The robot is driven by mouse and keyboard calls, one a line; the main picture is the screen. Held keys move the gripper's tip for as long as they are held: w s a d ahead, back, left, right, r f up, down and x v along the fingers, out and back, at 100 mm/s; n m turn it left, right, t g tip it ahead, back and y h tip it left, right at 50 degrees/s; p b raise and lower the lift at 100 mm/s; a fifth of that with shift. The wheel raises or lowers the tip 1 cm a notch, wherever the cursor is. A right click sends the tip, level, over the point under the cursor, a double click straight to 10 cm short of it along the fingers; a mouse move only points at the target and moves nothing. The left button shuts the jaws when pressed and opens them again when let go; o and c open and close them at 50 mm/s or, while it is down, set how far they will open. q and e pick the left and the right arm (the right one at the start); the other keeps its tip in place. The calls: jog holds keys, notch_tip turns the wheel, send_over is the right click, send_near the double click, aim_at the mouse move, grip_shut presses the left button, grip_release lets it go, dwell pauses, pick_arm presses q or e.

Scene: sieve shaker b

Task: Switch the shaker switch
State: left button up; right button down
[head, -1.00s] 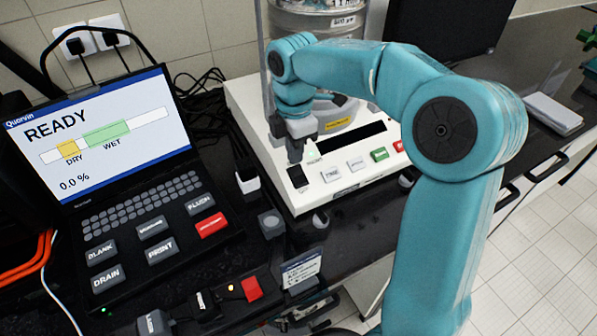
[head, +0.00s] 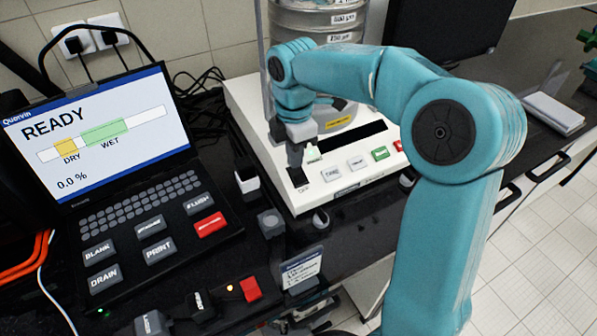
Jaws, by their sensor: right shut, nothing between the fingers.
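The shaker (head: 262,129) is a white base with a sieve stack (head: 318,50) on it, in the upper middle of the head view. Its dark switch (head: 299,181) sits at the front left corner of the panel. My right gripper (head: 296,164) points down over this switch, shut and empty. Its fingertips overlap the switch's far end in the picture; I cannot tell whether they touch it. The gripper hides part of the switch, so its position is unclear. My left gripper is not in view.
White, green (head: 380,153) and red buttons line the panel right of the switch. A console (head: 150,190) reading READY stands at left. A small white-topped block (head: 247,180) and a label card (head: 302,268) are near the shaker's front left. A notepad (head: 553,113) lies at right.

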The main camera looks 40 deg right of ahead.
jog(key=shift+f, duration=0.25)
jog(key=shift+r, duration=0.1)
notch_tip(320, 180, up, 7)
jog(key=p, duration=0.6)
dwell(0.4)
